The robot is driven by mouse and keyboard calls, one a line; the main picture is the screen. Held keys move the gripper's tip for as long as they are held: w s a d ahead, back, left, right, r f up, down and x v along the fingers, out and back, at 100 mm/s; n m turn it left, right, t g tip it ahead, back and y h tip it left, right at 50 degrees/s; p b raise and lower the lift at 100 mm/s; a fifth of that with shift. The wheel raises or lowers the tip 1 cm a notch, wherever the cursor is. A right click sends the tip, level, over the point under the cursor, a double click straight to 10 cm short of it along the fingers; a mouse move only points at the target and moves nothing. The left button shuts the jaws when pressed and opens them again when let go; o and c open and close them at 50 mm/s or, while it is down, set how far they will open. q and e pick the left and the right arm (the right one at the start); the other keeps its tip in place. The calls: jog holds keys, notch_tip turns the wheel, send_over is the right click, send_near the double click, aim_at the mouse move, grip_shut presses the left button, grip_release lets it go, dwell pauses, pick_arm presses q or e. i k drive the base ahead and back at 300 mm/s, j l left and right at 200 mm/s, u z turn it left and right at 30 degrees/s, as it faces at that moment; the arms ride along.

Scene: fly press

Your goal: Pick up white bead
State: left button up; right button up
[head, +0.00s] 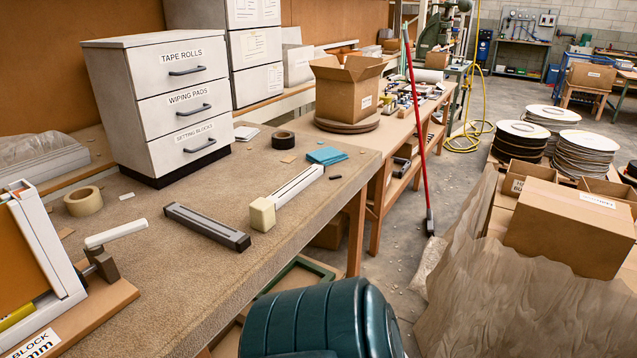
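A long white strip (298,186), which looks like the white bead, lies on the brown workbench (225,275) near its front edge. It runs diagonally away to the right, with a dark line along its length. A cream block (262,214) sits at its near end and hides that end; I cannot tell whether the two are joined. A dark grey strip (206,227) of similar shape lies to its left, apart from it. Neither of my grippers is in view.
A labelled drawer unit (160,105) stands behind the strips. A tape roll (83,201), black roll (283,140) and blue cloths (327,155) lie around. A white-handled fixture (105,250) stands left. A dark green ribbed object (320,322) sits below the bench's front edge.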

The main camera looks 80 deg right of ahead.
aim_at(285, 194)
jog(key=z, duration=2.55)
jog(key=i+l, duration=0.15)
jog(key=l, duration=0.2)
jog(key=i+l, duration=0.15)
jog(key=l, duration=0.2)
jog(key=i+l, duration=0.15)
jog(key=l, duration=0.2)
jog(key=i+l, duration=0.15)
jog(key=l, duration=0.2)
jog(key=i+l, duration=0.15)
jog(key=l, duration=0.2)
jog(key=i+l, duration=0.15)
jog(key=l, duration=0.2)
jog(key=i+l, duration=0.15)
jog(key=l, duration=0.2)
jog(key=u, duration=0.05)
